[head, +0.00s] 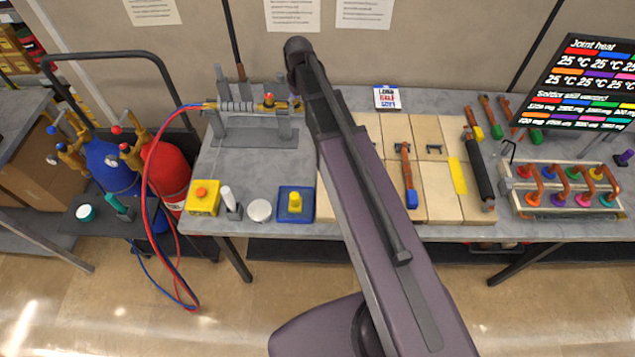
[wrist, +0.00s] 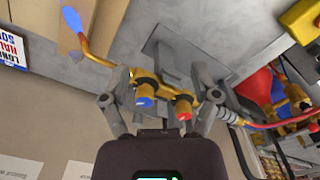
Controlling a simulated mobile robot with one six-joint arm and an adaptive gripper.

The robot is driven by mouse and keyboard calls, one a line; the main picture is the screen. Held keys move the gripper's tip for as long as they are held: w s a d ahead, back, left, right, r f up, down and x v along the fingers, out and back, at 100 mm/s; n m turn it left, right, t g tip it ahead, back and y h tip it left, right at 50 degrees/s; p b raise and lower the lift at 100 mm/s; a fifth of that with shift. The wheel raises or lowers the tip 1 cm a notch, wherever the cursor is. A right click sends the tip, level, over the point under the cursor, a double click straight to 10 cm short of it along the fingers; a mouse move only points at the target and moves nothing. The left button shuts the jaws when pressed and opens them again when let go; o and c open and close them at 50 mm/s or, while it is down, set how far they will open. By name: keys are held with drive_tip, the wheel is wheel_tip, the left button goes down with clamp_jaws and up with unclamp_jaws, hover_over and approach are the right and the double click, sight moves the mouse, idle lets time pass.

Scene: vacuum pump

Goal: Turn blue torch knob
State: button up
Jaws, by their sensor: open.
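The blue torch knob (wrist: 146,103) shows in the wrist view on the brass torch body (wrist: 150,80), left of the red knob (wrist: 182,108). My gripper (wrist: 157,98) is open, with one finger on either side of the two knobs. I cannot tell whether a finger touches the blue knob. The torch's bent tube ends in a blue tip (wrist: 72,18) at the upper left. In the head view the torch (head: 240,105) lies across a grey stand (head: 255,137) on the bench. The red knob (head: 268,98) shows there; the blue knob cannot be made out.
Red and blue hoses (head: 152,150) run from the torch to the blue cylinder (head: 108,165) and red cylinder (head: 168,165) at left. A yellow box (head: 204,197) and a blue box (head: 295,205) sit at the bench front. Wooden boards (head: 435,190) lie right of my arm.

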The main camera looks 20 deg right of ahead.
drive_tip(key=s+f+m+b, duration=0.1)
drive_tip(key=s+f+b, duration=0.3)
drive_tip(key=s, duration=0.2)
drive_tip(key=s+f+m+b, duration=0.1)
drive_tip(key=s+f+b, duration=0.3)
drive_tip(key=s+f, duration=0.1)
drive_tip(key=s+f+m+b, duration=0.1)
drive_tip(key=s+f+b, duration=0.4)
drive_tip(key=s, duration=0.2)
drive_tip(key=shift+s, duration=0.2)
drive_tip(key=shift+s, duration=0.1)
idle(0.3)
idle(5.6)
